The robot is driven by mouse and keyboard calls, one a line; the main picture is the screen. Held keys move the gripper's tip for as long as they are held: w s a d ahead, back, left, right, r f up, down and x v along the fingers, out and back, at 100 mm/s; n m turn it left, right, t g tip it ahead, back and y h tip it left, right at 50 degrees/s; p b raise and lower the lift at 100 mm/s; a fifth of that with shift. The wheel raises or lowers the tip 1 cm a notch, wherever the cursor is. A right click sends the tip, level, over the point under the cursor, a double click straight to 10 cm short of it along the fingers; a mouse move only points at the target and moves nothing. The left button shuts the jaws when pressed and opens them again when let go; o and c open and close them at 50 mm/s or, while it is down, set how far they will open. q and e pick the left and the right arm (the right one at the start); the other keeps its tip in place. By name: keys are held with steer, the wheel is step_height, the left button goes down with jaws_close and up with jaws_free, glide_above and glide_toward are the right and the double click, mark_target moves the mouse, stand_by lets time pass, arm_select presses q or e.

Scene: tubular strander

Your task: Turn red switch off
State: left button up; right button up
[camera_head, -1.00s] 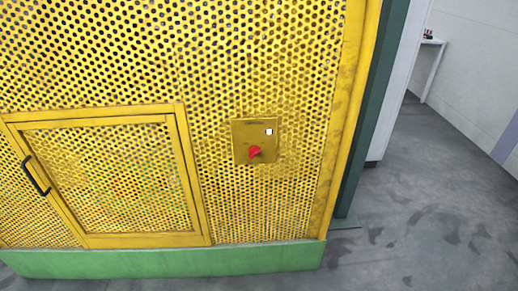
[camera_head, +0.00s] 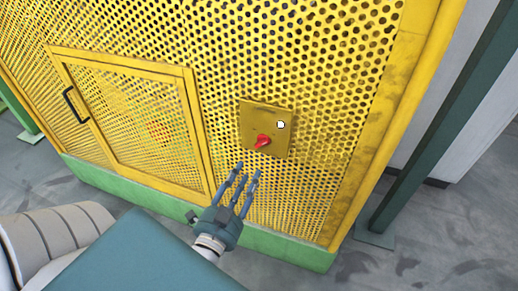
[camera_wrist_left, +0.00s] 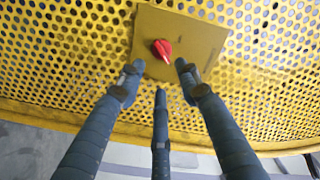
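The red switch (camera_head: 263,141) is a small red rotary knob on a yellow square plate (camera_head: 254,114), fixed to the yellow perforated panel. A small white round spot (camera_head: 281,125) sits up and right of the knob. The knob also shows in the left wrist view (camera_wrist_left: 161,48), with its pointer end aimed down and slightly right. My left gripper (camera_head: 244,182) is just below the plate in the head view, its fingers spread and empty. In the left wrist view its fingers (camera_wrist_left: 160,85) point at the plate, below and either side of the knob, apart from it. My right gripper is not in view.
A framed yellow mesh door (camera_head: 135,120) with a black handle (camera_head: 74,105) is left of the plate. A green base (camera_head: 290,250) runs along the panel's foot. A dark green post (camera_head: 450,120) stands at right. Grey floor is clear at lower right.

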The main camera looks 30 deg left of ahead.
mark_target(262, 142)
arm_select(q)
steer(key=p+x, duration=0.1)
steer(key=x, duration=0.9)
steer(key=shift+w+d, duration=0.1)
steer(key=shift+w, duration=0.35)
jaws_close()
